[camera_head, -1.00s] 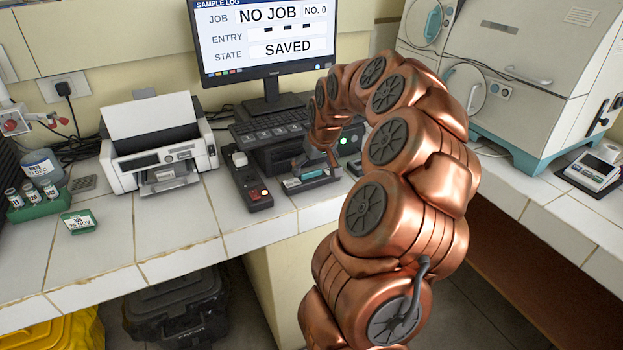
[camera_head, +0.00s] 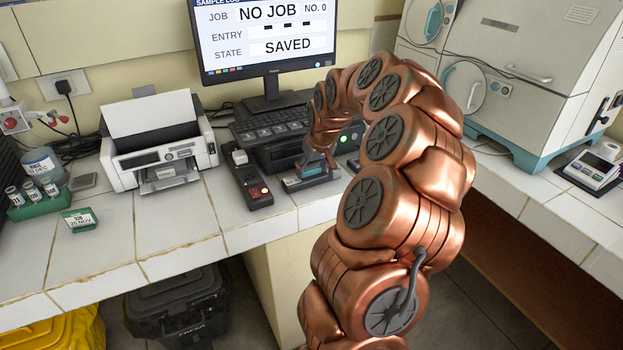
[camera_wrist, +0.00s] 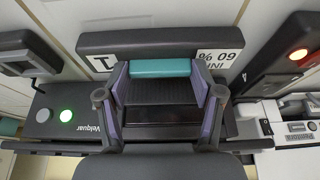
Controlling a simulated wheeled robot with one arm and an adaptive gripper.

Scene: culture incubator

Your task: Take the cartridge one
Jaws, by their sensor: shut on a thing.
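A dark block with a teal strip (camera_wrist: 160,68), which I take to be the cartridge, sits low in a dark bay in the wrist view. A bar behind it carries white labels, one with a "1" (camera_wrist: 103,64). My gripper (camera_wrist: 160,97) has a finger on each side of the block and is shut on it. In the head view my gripper (camera_head: 318,163) is down at the small dark unit (camera_head: 312,182) at the bench front and partly hides it. I cannot tell whether the block is lifted from its seat.
A dark device with an orange light (camera_head: 258,191) stands close left of the unit. A keyboard (camera_head: 268,127) and monitor (camera_head: 265,40) are behind. A printer (camera_head: 160,150) and green tube rack (camera_head: 40,203) stand left, the incubator (camera_head: 500,80) right. The front left bench is mostly clear.

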